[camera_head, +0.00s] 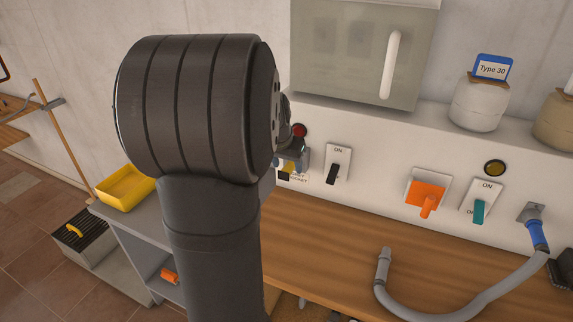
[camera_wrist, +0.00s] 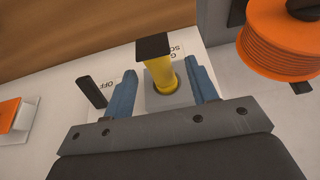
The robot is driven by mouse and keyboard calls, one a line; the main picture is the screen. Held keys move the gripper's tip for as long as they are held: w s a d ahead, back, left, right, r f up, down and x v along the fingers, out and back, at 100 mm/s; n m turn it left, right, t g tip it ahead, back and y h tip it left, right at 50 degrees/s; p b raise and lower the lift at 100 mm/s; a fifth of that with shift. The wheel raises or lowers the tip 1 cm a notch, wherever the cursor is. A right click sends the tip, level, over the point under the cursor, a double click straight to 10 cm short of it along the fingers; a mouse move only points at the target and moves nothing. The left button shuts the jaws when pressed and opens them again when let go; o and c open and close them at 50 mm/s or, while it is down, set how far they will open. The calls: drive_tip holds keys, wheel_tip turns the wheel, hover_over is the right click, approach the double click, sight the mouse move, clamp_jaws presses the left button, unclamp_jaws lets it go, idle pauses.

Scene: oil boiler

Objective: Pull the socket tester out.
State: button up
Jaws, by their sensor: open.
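The socket tester (camera_wrist: 158,72) is yellow with a black end. In the wrist view it sits upright in a grey square socket (camera_wrist: 176,101) on a white panel with partly hidden lettering. My gripper (camera_wrist: 163,77) is open, with one blue finger on each side of the tester. A gap shows between the tester and each finger. In the head view my arm hides most of the gripper and the tester; only a small part of the gripper (camera_head: 292,160) shows by the panel label.
A black ON/OFF switch (camera_head: 335,166) is close beside the socket. An orange ridged round thing (camera_wrist: 284,45) is near the right finger in the wrist view. An orange switch (camera_head: 426,194), a teal switch (camera_head: 479,208) and a grey hose (camera_head: 440,308) are further right. A wooden worktop (camera_head: 330,245) lies below.

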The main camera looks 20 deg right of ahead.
drive_tip(key=shift+w+d+f, duration=0.15)
drive_tip(key=shift+f, duration=0.35)
clamp_jaws()
drive_tip(key=shift+s+a, duration=1.8)
drive_tip(key=shift+a, duration=0.05)
